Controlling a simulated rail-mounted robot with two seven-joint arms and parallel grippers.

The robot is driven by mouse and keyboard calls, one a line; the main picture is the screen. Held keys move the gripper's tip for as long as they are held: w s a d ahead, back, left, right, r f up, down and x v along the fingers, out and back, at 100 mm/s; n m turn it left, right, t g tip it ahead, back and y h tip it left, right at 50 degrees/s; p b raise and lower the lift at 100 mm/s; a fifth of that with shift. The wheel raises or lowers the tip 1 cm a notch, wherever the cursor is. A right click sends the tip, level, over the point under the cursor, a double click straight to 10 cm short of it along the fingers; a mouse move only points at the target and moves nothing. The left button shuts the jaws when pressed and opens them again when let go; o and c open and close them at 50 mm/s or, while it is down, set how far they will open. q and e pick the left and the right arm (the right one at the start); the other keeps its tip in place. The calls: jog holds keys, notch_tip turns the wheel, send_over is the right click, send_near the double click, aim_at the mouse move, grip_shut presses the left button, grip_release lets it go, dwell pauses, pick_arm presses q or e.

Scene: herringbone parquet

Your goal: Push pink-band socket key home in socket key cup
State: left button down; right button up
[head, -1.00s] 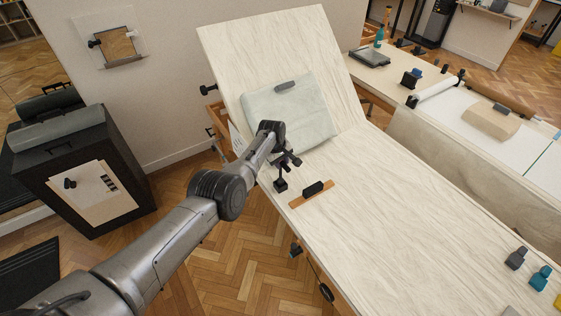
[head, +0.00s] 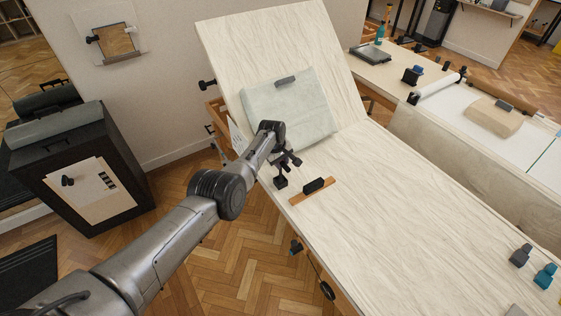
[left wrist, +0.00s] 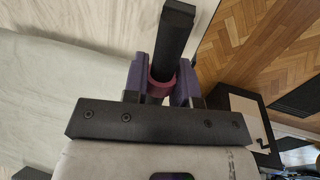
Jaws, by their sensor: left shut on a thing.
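My left gripper (head: 287,161) is over the near left edge of the padded table in the head view. In the left wrist view its purple fingers (left wrist: 162,82) are shut on the black socket key, around its pink band (left wrist: 161,87). The key's black shaft (left wrist: 175,35) runs up and away from the fingers. In the head view a small black block (head: 281,182), likely the socket key cup, sits at the table edge just below the gripper. I cannot tell how deep the key sits in it. My right gripper is not in view.
A brown strip with a black grip (head: 313,186) lies just right of the block. A pale cushion (head: 290,110) leans on the raised backrest behind the gripper. The padded table (head: 400,210) is clear in the middle. Dark and blue blocks (head: 521,256) stand at the far right.

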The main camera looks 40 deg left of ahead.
pick_arm(q)
jog(key=shift+f, duration=0.25)
jog(key=c, duration=0.8)
grip_release()
jog(key=shift+c, duration=0.2)
jog(key=p+v, duration=0.5)
jog(key=v, duration=0.1)
jog(key=shift+w, duration=0.1)
jog(key=p+v, duration=0.3)
jog(key=v, duration=0.5)
